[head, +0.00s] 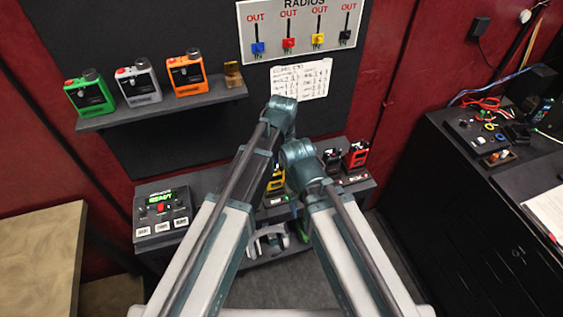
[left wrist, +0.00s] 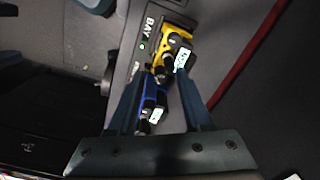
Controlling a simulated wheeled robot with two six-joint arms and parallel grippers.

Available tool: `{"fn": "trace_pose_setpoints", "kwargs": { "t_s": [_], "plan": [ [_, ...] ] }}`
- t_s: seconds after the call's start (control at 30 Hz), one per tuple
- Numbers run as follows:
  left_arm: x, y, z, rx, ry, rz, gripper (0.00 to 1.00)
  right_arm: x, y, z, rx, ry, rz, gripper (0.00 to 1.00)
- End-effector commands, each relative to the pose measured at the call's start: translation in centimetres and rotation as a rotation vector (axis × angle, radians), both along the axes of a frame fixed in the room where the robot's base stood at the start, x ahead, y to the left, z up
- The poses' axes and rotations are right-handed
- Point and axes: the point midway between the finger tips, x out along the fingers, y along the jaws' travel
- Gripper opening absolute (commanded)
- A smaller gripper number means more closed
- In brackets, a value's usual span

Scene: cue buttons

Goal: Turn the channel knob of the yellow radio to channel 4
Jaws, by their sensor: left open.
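The yellow radio (left wrist: 176,33) stands on a dark shelf and shows a white label and dark round parts in the left wrist view. In the head view the yellow radio (head: 276,181) is partly hidden by my arms. Which dark part is the channel knob, and its setting, I cannot tell. My left gripper (left wrist: 160,74) is open, with its fingers pointing toward the radios. A blue radio (left wrist: 149,97) appears between the fingers, and the yellow one lies just beyond the tips. The right gripper is hidden behind the arms.
A red radio (head: 357,154) and a black one stand to the right on the same shelf (head: 210,183). Green (head: 90,96), grey (head: 139,83) and orange (head: 187,74) radios stand on the upper shelf. A control box (head: 163,210) is at the left. A paper chart (head: 300,79) hangs above.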

Motion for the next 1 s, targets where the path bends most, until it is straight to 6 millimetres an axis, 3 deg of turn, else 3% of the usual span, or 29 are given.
{"fn": "trace_pose_setpoints", "kwargs": {
  "t_s": [0.8,1.0],
  "plan": [
    [-0.2,-0.2,11.8,0.000,0.000,0.000,0.50,-0.1,0.0,11.8,0.002,0.003,-0.008,0.50],
    [-0.2,-0.2,13.3,0.000,0.000,0.000,0.50,-0.1,0.0,13.3,0.002,0.003,-0.010,0.50]
  ]
}}
